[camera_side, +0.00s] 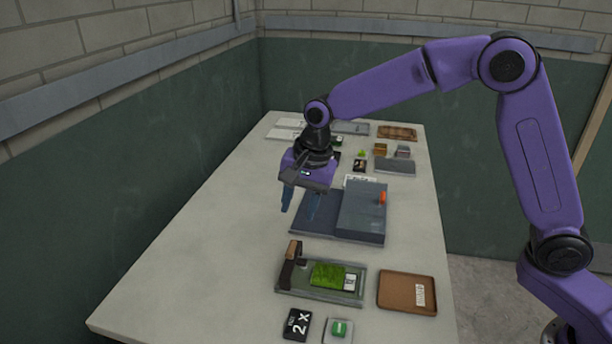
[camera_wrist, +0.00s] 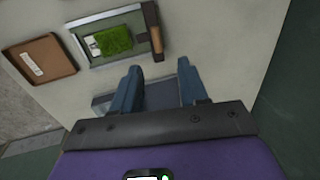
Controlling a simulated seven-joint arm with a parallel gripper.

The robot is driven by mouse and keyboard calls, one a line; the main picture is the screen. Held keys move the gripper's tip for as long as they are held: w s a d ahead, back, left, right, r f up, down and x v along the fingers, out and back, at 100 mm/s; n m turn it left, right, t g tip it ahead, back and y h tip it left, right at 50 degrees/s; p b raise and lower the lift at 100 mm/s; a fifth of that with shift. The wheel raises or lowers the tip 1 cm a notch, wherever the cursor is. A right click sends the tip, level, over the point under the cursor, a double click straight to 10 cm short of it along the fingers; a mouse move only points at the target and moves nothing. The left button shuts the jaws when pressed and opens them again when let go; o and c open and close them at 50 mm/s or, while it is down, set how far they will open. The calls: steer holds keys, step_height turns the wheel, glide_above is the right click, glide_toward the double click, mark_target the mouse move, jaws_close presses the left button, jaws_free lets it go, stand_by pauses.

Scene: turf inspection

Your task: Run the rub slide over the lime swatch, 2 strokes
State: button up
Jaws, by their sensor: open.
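The lime swatch (camera_side: 327,275) is a bright green turf patch lying on a grey-green framed tray (camera_side: 318,296) near the front of the table. It also shows in the wrist view (camera_wrist: 114,40). A dark block with a brown handle, apparently the rub slide (camera_side: 288,268), stands at the tray's left end beside the swatch; in the wrist view its brown handle (camera_wrist: 156,38) is right of the swatch. My gripper (camera_side: 298,212) is open and empty, pointing down above the left part of a grey case, behind the tray. Its two blue fingers (camera_wrist: 159,66) are apart in the wrist view.
The grey case (camera_side: 362,212) with an orange knob stands behind the tray. A brown tray (camera_side: 407,292) is to the right. A "2 X" card (camera_side: 296,324) and a green button box (camera_side: 339,328) lie in front. Several small items sit farther back. The table's left side is clear.

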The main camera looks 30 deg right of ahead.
step_height(320, 180, up, 7)
steer(key=s+d, duration=0.1)
steer(key=shift+f, duration=0.1)
stand_by(0.5)
steer(key=s+d+f+n, duration=0.2)
steer(key=s+d+n, duration=0.3)
steer(key=s, duration=0.5)
steer(key=s+d+f+n+g, duration=0.1)
steer(key=s+d+f+n, duration=0.1)
steer(key=s+d+n, duration=0.4)
steer(key=s+d+f+n+h, duration=0.1)
steer(key=s+d+f+n, duration=0.1)
steer(key=s+d+n, duration=0.4)
steer(key=s+n, duration=0.4)
steer(key=s, duration=0.6)
steer(key=shift+s+n, duration=0.2)
steer(key=shift+n, duration=0.1)
